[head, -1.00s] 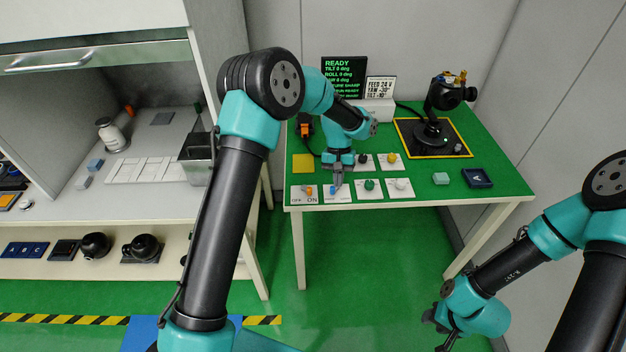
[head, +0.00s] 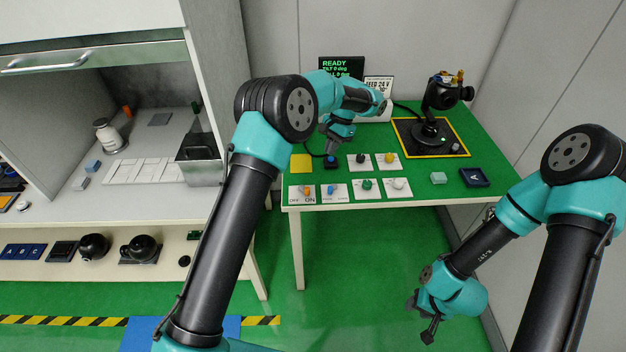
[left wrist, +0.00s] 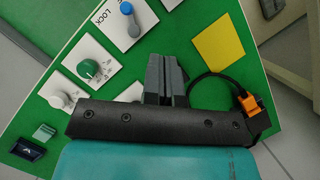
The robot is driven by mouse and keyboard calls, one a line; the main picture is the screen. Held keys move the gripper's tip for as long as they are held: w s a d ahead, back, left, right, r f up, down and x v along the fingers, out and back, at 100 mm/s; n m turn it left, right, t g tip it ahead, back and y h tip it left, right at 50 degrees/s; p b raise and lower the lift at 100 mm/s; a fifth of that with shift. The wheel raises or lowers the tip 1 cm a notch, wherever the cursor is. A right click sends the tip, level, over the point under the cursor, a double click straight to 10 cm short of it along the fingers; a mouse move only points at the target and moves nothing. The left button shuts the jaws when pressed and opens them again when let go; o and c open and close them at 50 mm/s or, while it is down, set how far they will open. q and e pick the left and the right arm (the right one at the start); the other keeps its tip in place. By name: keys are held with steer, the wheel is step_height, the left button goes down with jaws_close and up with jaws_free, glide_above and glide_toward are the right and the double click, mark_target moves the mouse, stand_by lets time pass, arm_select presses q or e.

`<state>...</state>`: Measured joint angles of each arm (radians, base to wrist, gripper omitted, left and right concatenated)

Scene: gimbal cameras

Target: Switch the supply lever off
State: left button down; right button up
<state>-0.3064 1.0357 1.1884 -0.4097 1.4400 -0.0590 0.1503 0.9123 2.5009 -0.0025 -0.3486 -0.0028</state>
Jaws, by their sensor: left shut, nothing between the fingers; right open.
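The supply lever is a small orange lever (head: 306,190) on a white plate marked OFF on the left and ON on the right, at the green table's front left corner. In the head view its handle is above the ON side; its exact tilt is too small to tell. It is not seen in the left wrist view. My left gripper (head: 333,152) is shut and empty, above the table behind the front row of plates. Its closed fingers show in the left wrist view (left wrist: 165,78). My right gripper (head: 421,319) is open and empty, low in front of the table.
Beside the lever is a plate with a blue lever (head: 331,190), then a green knob (head: 367,184) and a white knob (head: 399,184). A yellow square (head: 301,163) lies behind. An orange connector (left wrist: 250,102) with a black cable is near my left gripper. A gimbal camera (head: 442,95) stands back right.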

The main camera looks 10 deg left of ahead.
mark_target(307, 189)
arm_select(q)
steer(key=x, duration=0.9)
steer(key=shift+s+a+f, duration=0.1)
steer(key=shift+f, duration=0.1)
steer(key=shift+s+a+f, duration=0.1)
steer(key=shift+s+a, duration=0.3)
steer(key=shift+s, duration=0.15)
steer(key=shift+s+a+f, duration=0.1)
steer(key=shift+s+a, duration=0.3)
steer(key=shift+s, duration=0.15)
steer(key=shift+s+a, duration=0.35)
steer(key=shift+s, duration=0.25)
